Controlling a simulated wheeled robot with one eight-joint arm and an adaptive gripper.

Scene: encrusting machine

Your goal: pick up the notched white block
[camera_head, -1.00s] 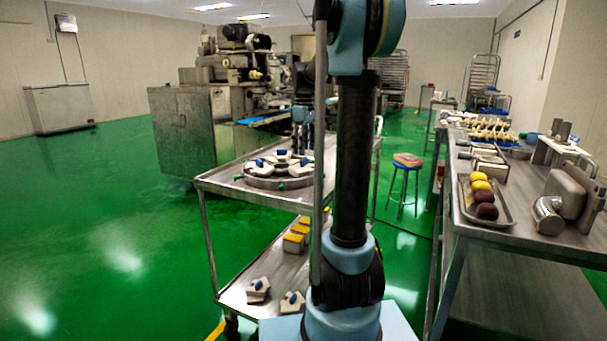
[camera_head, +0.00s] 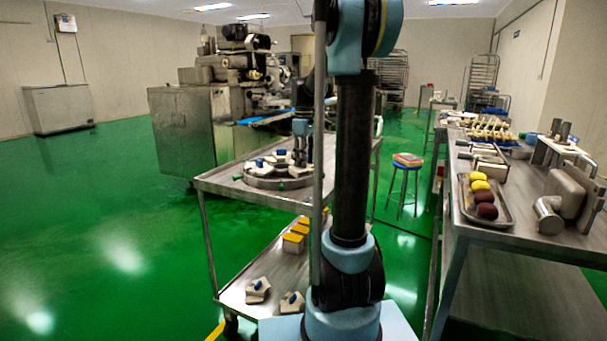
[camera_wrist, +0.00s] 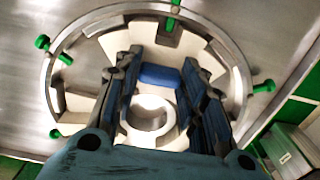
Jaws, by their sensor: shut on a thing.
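My gripper (camera_wrist: 160,92) points down into the round metal ring fixture (camera_wrist: 52,85) and its fingers are closed around a white block (camera_wrist: 168,138) with a blue part (camera_wrist: 160,76) on it. A round pale opening shows in the block between the fingers. In the head view my gripper (camera_head: 301,158) is at the ring fixture (camera_head: 262,182) on the cart's upper shelf. Other white blocks with blue parts (camera_head: 261,165) sit in the ring. The held block's sides are hidden by the fingers, and I cannot tell whether it is lifted.
Green knobs (camera_wrist: 43,42) stick out around the ring. The cart's upper shelf (camera_head: 225,178) has bare metal beside it. Two more white blocks (camera_head: 257,290) and yellow-topped blocks (camera_head: 293,240) rest on the lower shelf. A workbench (camera_head: 480,232) stands at right.

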